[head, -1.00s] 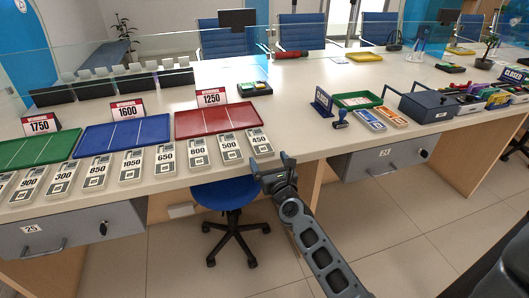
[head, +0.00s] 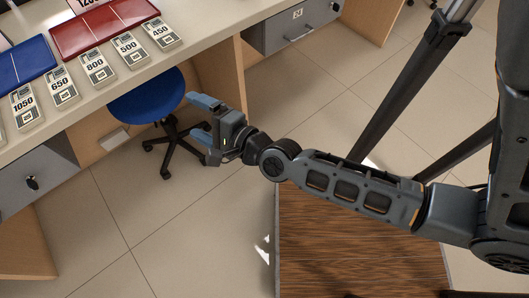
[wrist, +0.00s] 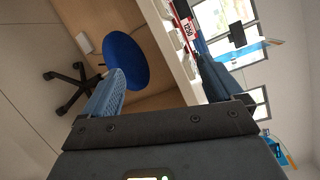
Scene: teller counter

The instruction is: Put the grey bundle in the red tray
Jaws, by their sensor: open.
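I cannot tell which one is the grey bundle. My gripper (head: 199,122) is open and empty, out in front of the counter and apart from the bundles. In the wrist view its two fingers (wrist: 160,84) are spread with nothing between them.
A blue tray (head: 22,62) lies left of the red one. A blue stool (head: 147,97) stands under the counter behind my gripper. Grey drawers (head: 290,24) hang under the counter. A red-and-white price sign (wrist: 187,28) shows in the wrist view. The floor ahead is open.

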